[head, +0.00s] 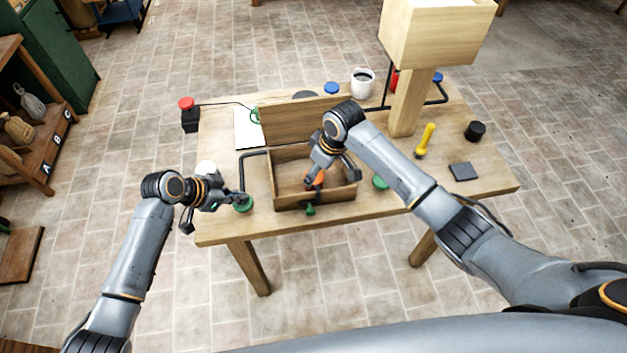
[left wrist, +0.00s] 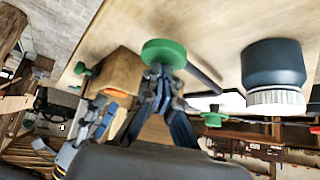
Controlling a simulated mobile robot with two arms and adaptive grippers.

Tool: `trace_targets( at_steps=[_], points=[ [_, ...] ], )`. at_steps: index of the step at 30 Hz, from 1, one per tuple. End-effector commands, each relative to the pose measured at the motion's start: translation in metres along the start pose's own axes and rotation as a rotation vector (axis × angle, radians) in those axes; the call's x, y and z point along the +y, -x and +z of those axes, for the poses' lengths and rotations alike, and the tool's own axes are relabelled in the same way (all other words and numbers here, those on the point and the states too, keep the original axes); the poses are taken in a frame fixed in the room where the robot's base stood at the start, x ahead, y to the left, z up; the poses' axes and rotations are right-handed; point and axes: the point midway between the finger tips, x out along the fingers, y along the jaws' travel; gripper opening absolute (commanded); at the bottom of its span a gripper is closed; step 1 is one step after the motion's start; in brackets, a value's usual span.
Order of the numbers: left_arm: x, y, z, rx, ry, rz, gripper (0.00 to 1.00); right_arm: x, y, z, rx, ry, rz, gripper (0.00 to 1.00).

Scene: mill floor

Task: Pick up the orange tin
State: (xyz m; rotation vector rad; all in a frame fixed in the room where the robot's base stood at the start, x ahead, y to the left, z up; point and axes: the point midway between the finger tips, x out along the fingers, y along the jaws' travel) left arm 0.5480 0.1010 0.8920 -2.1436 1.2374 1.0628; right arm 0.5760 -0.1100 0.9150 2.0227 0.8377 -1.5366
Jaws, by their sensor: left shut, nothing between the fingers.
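The orange tin (head: 317,180) is in the open wooden box (head: 318,201) on the table, mostly hidden by my right gripper (head: 311,183). The right fingers are right at the tin; I cannot tell whether they are closed around it. In the left wrist view a patch of orange (left wrist: 116,92) shows at the box's opening. My left gripper (head: 239,200) is shut and empty, left of the box. Its fingertips are close to a round green knob (head: 243,207), which also shows in the left wrist view (left wrist: 163,53); contact is unclear.
A white-topped jar (head: 206,168) stands left of the box. A black bent bar (head: 243,170) is beside it. A wooden post with a large block (head: 405,105) stands at the back right. A mug (head: 362,84), yellow tool (head: 425,139) and black pad (head: 463,171) are on the table.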

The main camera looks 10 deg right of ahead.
Motion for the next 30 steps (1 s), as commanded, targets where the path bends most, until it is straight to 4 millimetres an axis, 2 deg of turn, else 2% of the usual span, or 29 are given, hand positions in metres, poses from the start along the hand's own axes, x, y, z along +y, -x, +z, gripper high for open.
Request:
trace_targets(
  at_steps=[4, 9, 19, 20, 24, 27, 30],
  points=[
    [0.000, 0.000, 0.000, -0.001, 0.000, 0.001, 0.00, -0.001, -0.025, 0.001, -0.004, 0.000, -0.002, 0.63],
    [0.000, 0.000, 0.000, -0.001, 0.000, 0.001, 0.00, -0.001, -0.046, 0.000, -0.002, 0.000, -0.002, 0.63],
    [0.000, 0.000, 0.000, -0.001, 0.000, 0.001, 0.00, 0.000, -0.053, 0.000, 0.000, 0.001, 0.000, 0.63],
    [0.000, 0.000, 0.000, -0.001, 0.000, 0.001, 0.00, 0.000, -0.053, 0.000, 0.000, 0.001, 0.000, 0.61],
    [0.000, 0.000, 0.000, -0.001, 0.000, 0.001, 0.00, 0.000, -0.053, 0.000, -0.001, 0.000, 0.000, 0.33],
    [0.000, 0.000, 0.000, -0.001, 0.000, 0.001, 0.00, 0.000, -0.053, 0.000, 0.000, 0.000, 0.000, 0.16],
    [0.000, 0.000, 0.000, -0.001, 0.000, 0.001, 0.00, 0.000, -0.053, 0.000, 0.000, 0.000, 0.000, 0.16]
  ],
)
